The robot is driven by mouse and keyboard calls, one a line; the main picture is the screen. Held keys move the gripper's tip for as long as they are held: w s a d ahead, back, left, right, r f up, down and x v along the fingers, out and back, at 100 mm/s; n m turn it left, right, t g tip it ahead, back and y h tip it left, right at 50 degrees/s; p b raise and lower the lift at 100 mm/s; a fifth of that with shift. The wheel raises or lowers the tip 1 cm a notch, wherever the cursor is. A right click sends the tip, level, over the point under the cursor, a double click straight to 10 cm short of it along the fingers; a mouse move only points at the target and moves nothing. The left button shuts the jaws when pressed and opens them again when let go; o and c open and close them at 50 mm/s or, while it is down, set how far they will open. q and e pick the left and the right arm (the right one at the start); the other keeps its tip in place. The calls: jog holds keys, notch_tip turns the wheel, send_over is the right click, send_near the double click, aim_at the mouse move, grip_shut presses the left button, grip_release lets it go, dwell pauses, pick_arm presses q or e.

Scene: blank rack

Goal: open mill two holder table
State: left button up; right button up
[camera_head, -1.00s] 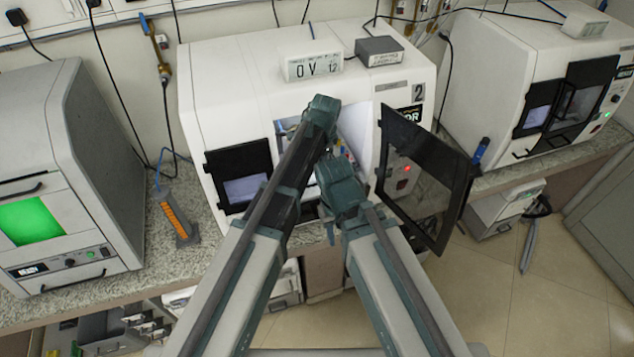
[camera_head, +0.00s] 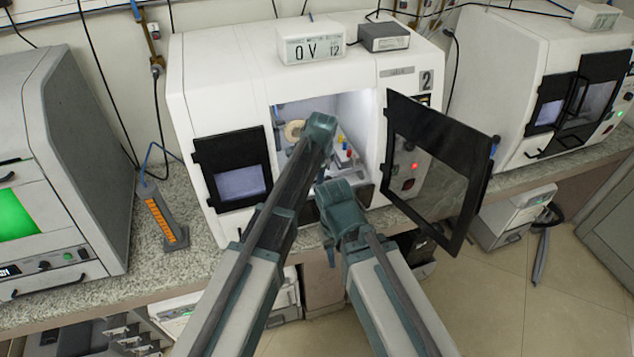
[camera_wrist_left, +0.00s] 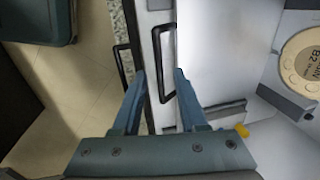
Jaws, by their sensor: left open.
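Mill two (camera_head: 220,80), marked with a 2, stands in the middle with its dark right door (camera_head: 445,170) swung open. Its lit interior shows a tan disc (camera_head: 293,131) and small red and yellow parts. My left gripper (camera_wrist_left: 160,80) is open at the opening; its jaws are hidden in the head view. In the left wrist view, a black handle (camera_wrist_left: 164,62) on a white panel lies between and just beyond the fingertips. I cannot tell whether they touch. A labelled disc (camera_wrist_left: 305,62) is at right. My right wrist (camera_head: 340,205) is low before the mill; its jaws are hidden.
The open door hangs out to the right of my arms. A grey machine (camera_head: 70,150) with a green screen stands left, another mill (camera_head: 530,80) right. An orange-marked tool (camera_head: 165,220) stands on the speckled counter (camera_head: 195,235).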

pick_arm(q)
jog(key=shift+c, duration=0.3)
grip_shut()
dwell(1.2)
